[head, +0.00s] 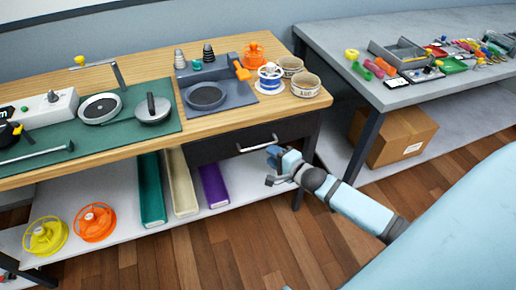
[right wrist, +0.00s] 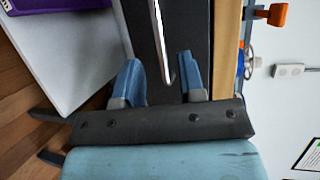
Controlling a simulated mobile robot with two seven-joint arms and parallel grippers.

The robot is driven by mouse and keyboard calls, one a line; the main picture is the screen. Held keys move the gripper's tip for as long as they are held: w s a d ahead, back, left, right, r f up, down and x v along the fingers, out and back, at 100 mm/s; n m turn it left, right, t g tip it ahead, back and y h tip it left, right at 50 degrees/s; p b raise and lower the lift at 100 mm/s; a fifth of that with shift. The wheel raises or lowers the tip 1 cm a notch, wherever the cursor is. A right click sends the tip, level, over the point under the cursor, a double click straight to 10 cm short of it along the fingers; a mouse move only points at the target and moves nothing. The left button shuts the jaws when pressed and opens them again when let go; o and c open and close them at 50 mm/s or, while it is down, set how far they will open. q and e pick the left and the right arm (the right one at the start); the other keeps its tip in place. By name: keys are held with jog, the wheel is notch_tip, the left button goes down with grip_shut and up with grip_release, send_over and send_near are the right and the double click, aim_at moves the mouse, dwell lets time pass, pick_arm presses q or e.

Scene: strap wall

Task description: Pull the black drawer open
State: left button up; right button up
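The black drawer (head: 222,149) is set under the wooden tabletop and looks closed. Its silver bar handle (head: 258,145) runs across the front. My right gripper (head: 274,164) is in front of the drawer, close to the handle's right end. In the right wrist view my right gripper (right wrist: 158,78) is open, its two blue fingers apart. The handle (right wrist: 160,42) shows between them there, with its near end close to the palm; I cannot tell whether a finger touches it. The dark drawer front (right wrist: 196,38) lies behind. My left gripper is not in view.
The wooden workbench (head: 130,74) carries tools, a green mat and spools. Its lower shelf (head: 120,255) holds green, cream and purple boxes. A grey table (head: 440,28) stands at right, with a cardboard box (head: 402,136) beneath. Wooden floor in front is clear.

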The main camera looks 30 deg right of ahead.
aim_at(258, 146)
jog(key=x, duration=0.7)
jog(key=shift+w+a+b, duration=0.1)
jog(key=shift+w+b, duration=0.05)
jog(key=shift+b, duration=0.25)
grip_shut()
